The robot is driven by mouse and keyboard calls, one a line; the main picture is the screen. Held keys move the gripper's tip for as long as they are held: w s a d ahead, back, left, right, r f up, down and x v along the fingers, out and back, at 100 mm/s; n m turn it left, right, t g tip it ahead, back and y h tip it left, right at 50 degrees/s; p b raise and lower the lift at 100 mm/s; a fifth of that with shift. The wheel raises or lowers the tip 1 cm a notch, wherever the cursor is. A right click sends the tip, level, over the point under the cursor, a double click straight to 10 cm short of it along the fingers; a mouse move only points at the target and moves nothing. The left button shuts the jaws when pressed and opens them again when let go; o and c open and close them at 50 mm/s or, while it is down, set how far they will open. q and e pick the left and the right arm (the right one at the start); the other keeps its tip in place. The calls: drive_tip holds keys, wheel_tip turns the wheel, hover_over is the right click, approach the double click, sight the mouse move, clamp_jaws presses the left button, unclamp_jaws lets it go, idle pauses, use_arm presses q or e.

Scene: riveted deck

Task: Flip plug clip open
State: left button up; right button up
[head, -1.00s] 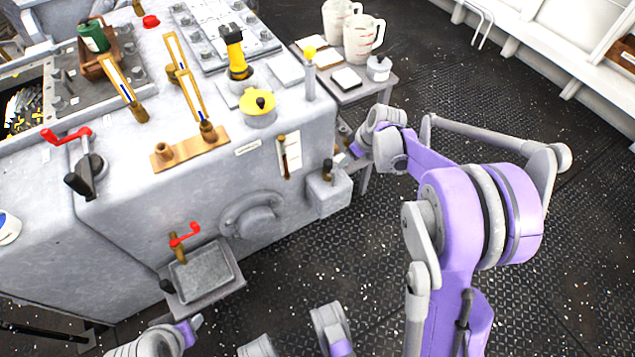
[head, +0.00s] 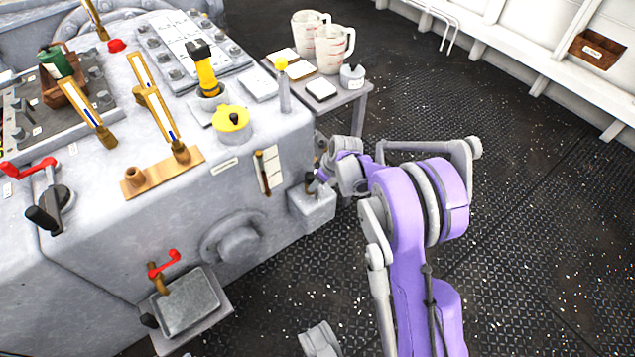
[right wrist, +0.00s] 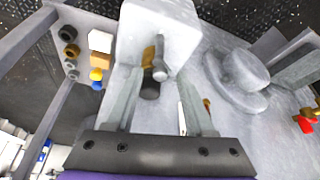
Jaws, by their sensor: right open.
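A pale box (head: 312,208) juts from the lower right of the machine's front. It also shows at the top of the right wrist view (right wrist: 180,25). A small fitting with a brass part, a grey pin and a black end, seemingly the plug clip (right wrist: 153,66), sits on its face. My right gripper (right wrist: 163,76) is open, with one finger on each side of the fitting in that view. I cannot tell whether they touch it. In the head view the right gripper (head: 318,180) is small, beside the box's top.
The machine (head: 110,240) fills the left side. A low tray (head: 190,302) with a red crank (head: 164,263) juts out below. A side table (head: 350,98) with two jugs stands behind my right arm. The dark deck (head: 540,230) at right is open.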

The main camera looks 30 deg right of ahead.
clamp_jaws()
drive_tip(key=shift+n, duration=0.3)
idle(0.3)
drive_tip(key=shift+d+r+n+y+p, duration=0.1)
drive_tip(key=shift+n+y+p, duration=0.6)
drive_tip(key=shift+n, duration=0.5)
drive_tip(key=shift+n+g+p, duration=0.5)
drive_tip(key=shift+n+g, duration=0.1)
drive_tip(key=shift+n, duration=0.8)
drive_tip(key=shift+y, duration=0.3)
unclamp_jaws()
